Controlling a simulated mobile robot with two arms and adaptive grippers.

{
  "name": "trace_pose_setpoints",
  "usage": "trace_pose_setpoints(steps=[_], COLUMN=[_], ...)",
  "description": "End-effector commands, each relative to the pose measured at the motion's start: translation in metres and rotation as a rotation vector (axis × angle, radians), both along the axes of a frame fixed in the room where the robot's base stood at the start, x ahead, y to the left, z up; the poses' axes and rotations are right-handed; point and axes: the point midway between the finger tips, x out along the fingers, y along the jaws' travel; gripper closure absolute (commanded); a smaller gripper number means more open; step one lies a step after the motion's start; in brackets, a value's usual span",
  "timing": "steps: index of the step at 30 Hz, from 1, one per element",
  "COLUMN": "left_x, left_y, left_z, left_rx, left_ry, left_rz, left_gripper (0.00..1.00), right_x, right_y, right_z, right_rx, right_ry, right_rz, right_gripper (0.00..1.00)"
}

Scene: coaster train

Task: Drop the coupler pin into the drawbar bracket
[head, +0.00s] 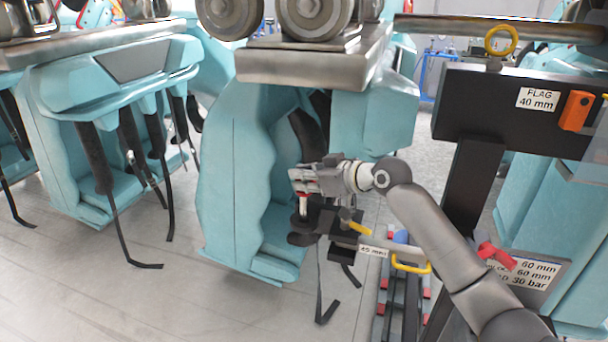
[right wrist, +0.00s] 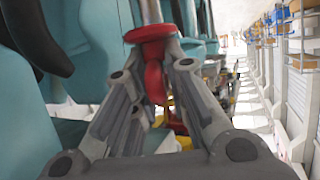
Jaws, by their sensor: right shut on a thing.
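My right gripper (head: 303,190) is shut on a red-handled pin, which I take for the coupler pin. In the right wrist view, the pin's red collar and grip (right wrist: 150,34) sit between the two fingers (right wrist: 157,85), with a grey metal shank above the collar in the picture. My left gripper is out of view.
Teal train seats (head: 235,190) with black straps stand behind and left of the gripper. A dark post carries a "FLAG 40 mm" board (head: 538,98) with a yellow ring (head: 501,40). A red lever (head: 497,255) is at the right. The floor at the lower left is clear.

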Motion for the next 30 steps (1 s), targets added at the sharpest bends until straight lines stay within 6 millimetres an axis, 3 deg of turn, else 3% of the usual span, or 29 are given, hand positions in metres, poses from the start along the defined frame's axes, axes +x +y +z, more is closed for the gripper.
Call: trace_pose_setpoints(steps=[30], left_x=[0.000], left_y=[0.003], left_z=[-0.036], left_rx=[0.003], left_ry=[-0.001], left_rz=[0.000], left_gripper=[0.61], right_x=[0.000], right_y=[0.000], right_z=[-0.059], right_rx=[0.003], right_ry=[-0.003], right_rz=[0.000], right_gripper=[1.00])
